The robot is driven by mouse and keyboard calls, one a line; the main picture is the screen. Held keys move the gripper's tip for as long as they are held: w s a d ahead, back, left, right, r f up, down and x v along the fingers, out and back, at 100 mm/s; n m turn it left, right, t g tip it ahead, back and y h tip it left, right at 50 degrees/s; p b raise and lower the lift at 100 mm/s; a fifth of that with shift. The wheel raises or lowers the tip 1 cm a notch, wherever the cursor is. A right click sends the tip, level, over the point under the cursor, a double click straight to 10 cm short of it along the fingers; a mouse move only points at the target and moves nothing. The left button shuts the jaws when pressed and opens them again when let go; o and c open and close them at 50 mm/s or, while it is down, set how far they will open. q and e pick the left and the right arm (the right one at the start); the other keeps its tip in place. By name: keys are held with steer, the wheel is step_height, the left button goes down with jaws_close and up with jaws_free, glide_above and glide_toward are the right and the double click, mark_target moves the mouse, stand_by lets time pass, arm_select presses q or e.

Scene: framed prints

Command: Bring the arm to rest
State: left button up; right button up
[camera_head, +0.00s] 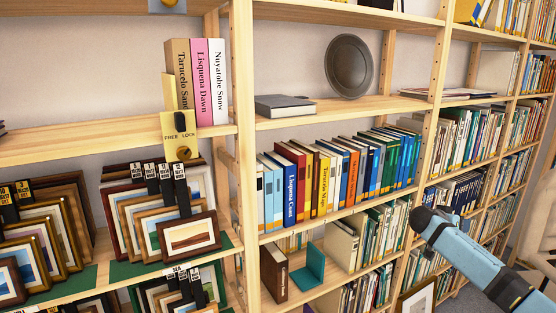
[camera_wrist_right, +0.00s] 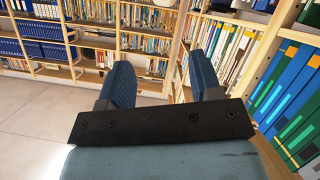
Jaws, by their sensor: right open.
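My right arm (camera_head: 470,250), light blue with dark joints, comes in at the lower right of the head view, in front of the bookshelves. Its gripper does not show there. In the right wrist view my right gripper (camera_wrist_right: 162,78) has its two blue fingers apart, with nothing between them. Shelves of books stand beyond the fingers, and books show close on the right side of that view. My left gripper is in neither view.
Wooden shelves hold framed prints (camera_head: 188,234) at the left and rows of books (camera_head: 335,180) in the middle. A dark round plate (camera_head: 348,66) stands on an upper shelf. The wrist view shows bare pale floor (camera_wrist_right: 40,115) at the left.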

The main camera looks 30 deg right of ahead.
steer(key=w+a+r+n+t+y, duration=0.2)
steer(key=w+a+n+t+y, duration=0.85)
steer(key=w+n+t, duration=0.85)
steer(key=s+a+f+n+g+y, duration=0.1)
steer(key=s+a+f+g, duration=0.1)
steer(key=s+a+f, duration=0.45)
steer(key=s+a+f+g+y, duration=0.1)
steer(key=s+a+f, duration=0.2)
steer(key=a+f, duration=0.6)
steer(key=s+a+f+n+g+y, duration=0.1)
steer(key=s+a+f+g, duration=0.1)
steer(key=s+a+f, duration=0.45)
steer(key=s+a+f+m+y, duration=0.1)
steer(key=s+a+f, duration=0.1)
steer(key=s+a, duration=0.5)
steer(key=s+a+f+m+g+y, duration=0.1)
steer(key=s+a+f, duration=0.2)
steer(key=s+a, duration=0.4)
steer(key=s+a+f+m+g+y, duration=0.1)
steer(key=s+a+f, duration=0.2)
steer(key=s+a, duration=0.4)
steer(key=a, duration=0.7)
steer(key=shift+f+y, duration=0.25)
steer(key=shift+y, duration=0.1)
